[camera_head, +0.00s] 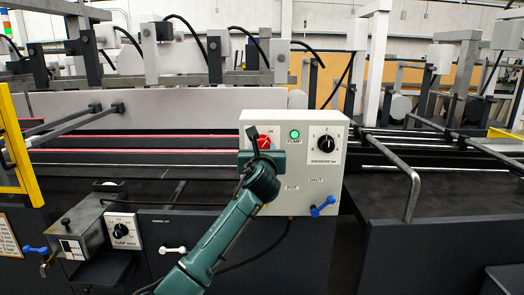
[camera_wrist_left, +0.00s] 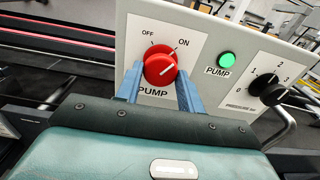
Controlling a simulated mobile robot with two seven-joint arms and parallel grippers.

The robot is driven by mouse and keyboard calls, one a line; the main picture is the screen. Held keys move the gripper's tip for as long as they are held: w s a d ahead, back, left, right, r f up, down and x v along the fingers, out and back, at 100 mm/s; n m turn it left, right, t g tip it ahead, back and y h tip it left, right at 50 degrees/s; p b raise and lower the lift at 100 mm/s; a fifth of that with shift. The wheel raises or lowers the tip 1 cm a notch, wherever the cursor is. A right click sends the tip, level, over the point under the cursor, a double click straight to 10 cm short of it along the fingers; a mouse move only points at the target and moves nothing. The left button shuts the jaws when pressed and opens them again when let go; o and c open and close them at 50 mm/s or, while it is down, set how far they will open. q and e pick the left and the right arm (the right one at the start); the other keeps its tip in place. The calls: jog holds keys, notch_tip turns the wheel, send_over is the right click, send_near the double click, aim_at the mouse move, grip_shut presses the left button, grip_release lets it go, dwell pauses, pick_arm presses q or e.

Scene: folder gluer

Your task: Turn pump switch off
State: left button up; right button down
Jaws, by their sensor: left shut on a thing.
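The red pump switch (camera_head: 264,142) is a round knob on the front of a white control box (camera_head: 222,160). In the left wrist view the knob (camera_wrist_left: 160,66) has OFF marked at upper left and ON at upper right, and its white line points toward ON. The green pump lamp (camera_head: 294,134) beside it looks lit, and the lamp also shows in the left wrist view (camera_wrist_left: 226,58). My left gripper (camera_wrist_left: 160,82) is shut on the knob, its blue fingers on either side. In the head view my left gripper (camera_head: 262,152) covers the knob's lower part. My right gripper is not in view.
A black pressure dial (camera_head: 326,143) sits right of the lamp. A blue valve handle (camera_head: 322,207) sticks out at the box's lower right. Dark machine beds lie behind the box.

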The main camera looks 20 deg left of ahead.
pick_arm(q)
jog(key=shift+n+p, duration=0.3)
jog(key=shift+n, duration=0.1)
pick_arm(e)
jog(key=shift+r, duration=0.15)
pick_arm(q)
jog(key=shift+r+n+p, duration=0.1)
jog(key=shift+n+p, duration=0.45)
jog(key=shift+n, duration=0.45)
jog(key=n, duration=0.2)
jog(key=shift+n+p, duration=0.3)
jog(key=shift+p, duration=0.05)
jog(key=n, duration=0.4)
jog(key=shift+d+n, duration=0.1)
jog(key=shift+n, duration=2.1)
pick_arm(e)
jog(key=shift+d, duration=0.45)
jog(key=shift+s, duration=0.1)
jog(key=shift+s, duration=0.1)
pick_arm(q)
jog(key=o, duration=1)
